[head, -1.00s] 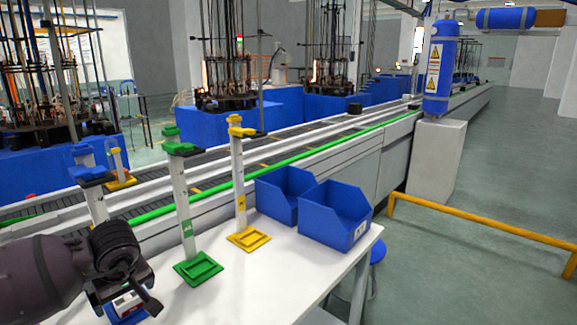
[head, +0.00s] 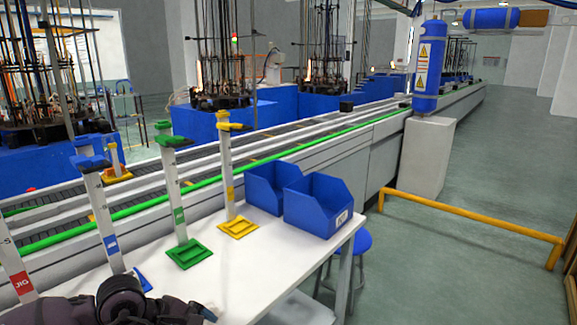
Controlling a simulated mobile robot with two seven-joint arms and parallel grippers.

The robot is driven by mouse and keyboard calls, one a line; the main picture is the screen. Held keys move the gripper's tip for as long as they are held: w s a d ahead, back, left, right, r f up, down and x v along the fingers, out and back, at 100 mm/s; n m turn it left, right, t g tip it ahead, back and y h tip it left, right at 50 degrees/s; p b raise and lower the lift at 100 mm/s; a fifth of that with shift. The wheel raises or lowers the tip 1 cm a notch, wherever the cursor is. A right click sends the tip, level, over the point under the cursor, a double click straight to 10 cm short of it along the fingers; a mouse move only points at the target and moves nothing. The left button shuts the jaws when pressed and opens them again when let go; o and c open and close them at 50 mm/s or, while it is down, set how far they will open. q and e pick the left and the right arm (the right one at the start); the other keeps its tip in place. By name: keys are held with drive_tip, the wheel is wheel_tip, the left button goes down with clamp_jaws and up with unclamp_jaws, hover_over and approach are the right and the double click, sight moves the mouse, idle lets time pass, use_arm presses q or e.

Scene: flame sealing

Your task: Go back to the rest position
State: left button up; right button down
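My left arm's dark wrist and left gripper (head: 180,309) show at the bottom left, low over the near end of the white table. The fingers are mostly cut off or hidden, so I cannot tell whether they are open. My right gripper is not in view. A tall white stand with blue parts (head: 104,215) rises behind my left wrist, its blue base partly hidden. Beside it stand a green stand (head: 175,200) and a yellow stand (head: 226,175), both upright. A white stand with a red JIG label (head: 17,270) is cut off at the left edge.
Two blue bins (head: 318,205) sit at the table's (head: 262,262) far right corner. A conveyor (head: 310,160) runs behind the table. A blue stool (head: 357,243) and a yellow rail (head: 470,222) stand to the right. Grey floor beyond is clear.

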use_arm(q)
drive_tip(key=s+d+r+n+t+h, duration=0.4)
drive_tip(key=d+r+n+t+h, duration=0.45)
drive_tip(key=n, duration=0.75)
drive_tip(key=a+r+n+t+y, duration=0.1)
drive_tip(key=a+n+t+y, duration=0.55)
drive_tip(key=n, duration=0.75)
drive_tip(key=s+a+f+n+g+y, duration=0.4)
drive_tip(key=a+f+n+y, duration=0.7)
drive_tip(key=n, duration=0.8)
drive_tip(key=s+f+n+g+h, duration=0.1)
drive_tip(key=s+f+n+g, duration=0.4)
drive_tip(key=s, duration=0.6)
drive_tip(key=s+f+n+g, duration=0.4)
drive_tip(key=s+n+g, duration=0.15)
drive_tip(key=s, duration=0.45)
drive_tip(key=w+f+m+t+h, duration=0.1)
drive_tip(key=w+f+t, duration=0.6)
drive_tip(key=w+t, duration=0.1)
drive_tip(key=shift+w+a+f, duration=0.2)
drive_tip(key=shift+w+f, duration=0.05)
drive_tip(key=shift+f, duration=0.1)
